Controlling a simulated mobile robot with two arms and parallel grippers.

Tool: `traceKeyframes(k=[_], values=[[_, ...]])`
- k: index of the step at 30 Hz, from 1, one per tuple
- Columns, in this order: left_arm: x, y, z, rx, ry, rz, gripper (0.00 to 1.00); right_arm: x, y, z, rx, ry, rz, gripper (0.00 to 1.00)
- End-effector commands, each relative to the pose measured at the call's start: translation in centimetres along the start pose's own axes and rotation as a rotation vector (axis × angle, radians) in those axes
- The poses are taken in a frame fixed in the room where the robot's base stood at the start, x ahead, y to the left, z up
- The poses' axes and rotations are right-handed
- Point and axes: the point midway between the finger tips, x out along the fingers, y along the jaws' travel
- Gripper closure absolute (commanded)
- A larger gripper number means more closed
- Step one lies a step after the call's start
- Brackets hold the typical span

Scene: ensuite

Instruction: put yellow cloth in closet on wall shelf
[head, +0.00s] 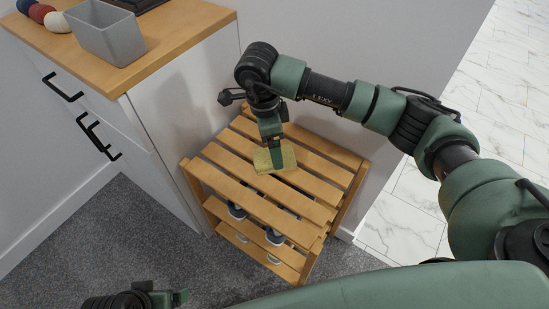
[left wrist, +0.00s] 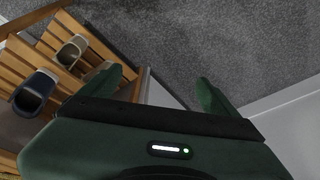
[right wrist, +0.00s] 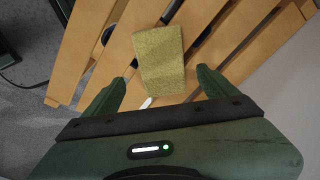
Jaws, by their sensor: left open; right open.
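The yellow cloth (head: 264,161) is a folded, flat rectangle lying on the top slats of a wooden rack (head: 321,187). My right gripper (head: 275,156) points down at the cloth and partly covers it in the head view. In the right wrist view the cloth (right wrist: 160,58) lies ahead of and between the open fingers of my right gripper (right wrist: 157,88); I cannot tell whether they touch it. My left gripper (head: 178,297) is low at the bottom edge of the head view. Its fingers are open and empty in the left wrist view (left wrist: 160,84). No closet or wall shelf is identifiable.
Shoes (head: 274,237) stand on the rack's lower level. A white cabinet (head: 165,130) with black handles and a wooden top stands left of it, carrying a grey bin (head: 108,37) and several balls (head: 57,22). Grey carpet (head: 110,245) is clear in front; a wall is behind the rack.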

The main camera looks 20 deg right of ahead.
Motion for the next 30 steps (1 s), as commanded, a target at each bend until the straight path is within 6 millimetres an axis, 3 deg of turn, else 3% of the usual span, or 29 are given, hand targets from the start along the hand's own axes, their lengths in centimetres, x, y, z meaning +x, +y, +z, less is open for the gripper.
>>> traceKeyframes(k=[9,19,20,27,30], values=[[-2.8,-0.1,0.2,0.0,0.015,-0.003,0.09,4.6,-0.3,0.5,0.002,-0.002,0.004,0.13],[-3.1,-0.1,0.1,-0.001,0.019,-0.003,0.09,5.3,-0.4,0.5,0.0,-0.004,0.0,0.13],[-3.1,-0.1,0.1,-0.001,0.019,-0.003,0.09,5.3,-0.4,0.5,0.0,-0.004,0.0,0.15],[-3.1,-0.1,0.1,-0.001,0.019,-0.003,0.09,5.3,-0.3,0.5,0.0,-0.004,0.001,0.78],[-3.1,-0.1,0.1,-0.001,0.019,-0.003,0.09,5.3,-0.3,0.5,0.0,-0.004,0.0,0.85]])
